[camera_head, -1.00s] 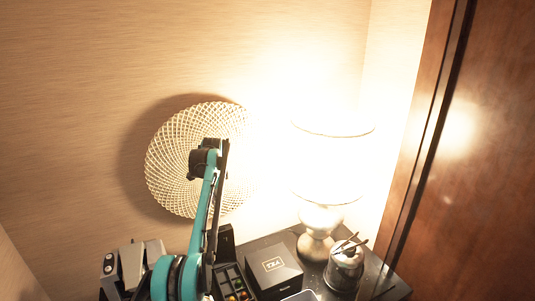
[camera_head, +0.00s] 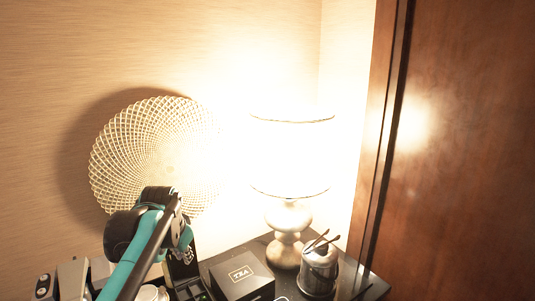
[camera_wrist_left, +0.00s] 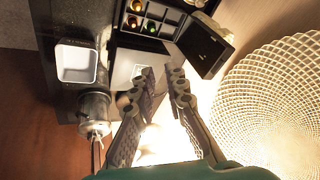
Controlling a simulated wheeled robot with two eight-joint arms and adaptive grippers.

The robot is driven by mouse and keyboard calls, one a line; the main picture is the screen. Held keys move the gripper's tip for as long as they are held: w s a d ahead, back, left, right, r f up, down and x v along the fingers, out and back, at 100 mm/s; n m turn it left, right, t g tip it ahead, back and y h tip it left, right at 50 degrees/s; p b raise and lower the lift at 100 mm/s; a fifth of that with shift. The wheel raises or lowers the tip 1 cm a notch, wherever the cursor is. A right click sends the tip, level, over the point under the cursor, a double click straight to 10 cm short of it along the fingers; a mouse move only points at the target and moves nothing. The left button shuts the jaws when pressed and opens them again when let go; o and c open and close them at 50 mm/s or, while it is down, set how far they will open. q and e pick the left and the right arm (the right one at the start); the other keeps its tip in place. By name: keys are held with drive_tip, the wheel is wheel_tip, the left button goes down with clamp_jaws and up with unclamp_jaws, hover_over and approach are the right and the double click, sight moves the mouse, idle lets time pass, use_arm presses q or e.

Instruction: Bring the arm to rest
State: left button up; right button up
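My left arm, teal and black, comes in from the lower left of the head view, with its bent wrist joint (camera_head: 155,215) in front of the woven disc (camera_head: 150,150). My left gripper (camera_wrist_left: 160,78) shows in the left wrist view with its two ridged fingers apart and nothing between them. Beyond the fingertips is an open compartment box (camera_wrist_left: 150,22) with colored pods. The gripper's fingers cannot be made out clearly in the head view. My right gripper is not in view.
A lit lamp (camera_head: 288,215), a black tea box (camera_head: 240,278) and a metal bucket with tongs (camera_head: 319,268) stand on the dark counter. A wooden panel (camera_head: 460,150) rises at the right. The wrist view shows a white tray (camera_wrist_left: 78,64) and the woven disc (camera_wrist_left: 270,110) nearby.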

use_arm(q)
drive_tip(key=s+d+f+n+b, duration=0.1)
drive_tip(key=s+f+b, duration=0.2)
drive_tip(key=s+f, duration=0.4)
drive_tip(key=s+d+f+n+t+b, duration=0.1)
drive_tip(key=s+d+f+n+b, duration=0.1)
drive_tip(key=s+f, duration=0.6)
drive_tip(key=s+d+f+n+t+b, duration=0.1)
drive_tip(key=s+f+b, duration=0.3)
drive_tip(key=s+f, duration=0.4)
drive_tip(key=shift+d+f+n+h+b, duration=0.35)
drive_tip(key=shift+f+n+h, duration=0.05)
drive_tip(key=shift+f, duration=0.55)
